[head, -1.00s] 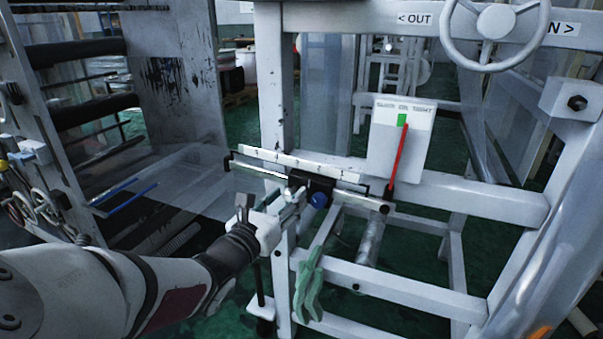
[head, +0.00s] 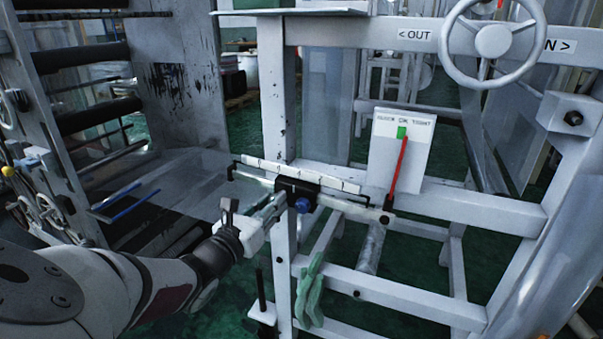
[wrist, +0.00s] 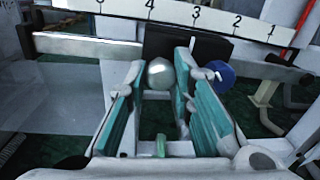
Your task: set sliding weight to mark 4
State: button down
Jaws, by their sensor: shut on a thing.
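The sliding weight is a black block (head: 312,190) on a pale horizontal beam, under a white numbered scale (head: 334,181). In the wrist view the block (wrist: 208,46) spans from about mark 4 to mark 2 on the scale (wrist: 216,17), its middle roughly below 3; numbers run 5 to 1 left to right. A blue knob (head: 304,205) is on its front right, also in the wrist view (wrist: 222,71). My gripper (wrist: 160,75), with teal finger pads, is shut around the weight's round silvery knob (wrist: 160,73), left of the blue knob. My gripper in the head view (head: 275,208) partly covers the block.
A red pointer (head: 398,168) stands against a white SLACK/OK/TIGHT plate (head: 391,176), its tip at the green mark (head: 401,132). A green glove (head: 309,292) hangs on the frame below. A handwheel (head: 494,41) is at upper right. Black brackets bound the beam's ends.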

jog(key=a, duration=0.1)
jog(key=w+a+p, duration=0.1)
jog(key=a, duration=0.2)
jog(key=shift+w+a+r, duration=0.2)
jog(key=shift+w+a, duration=0.1)
jog(key=c, duration=1.4)
grip_release()
jog(key=shift+o, duration=0.2)
jog(key=shift+s, duration=0.1)
jog(key=v, duration=1.2)
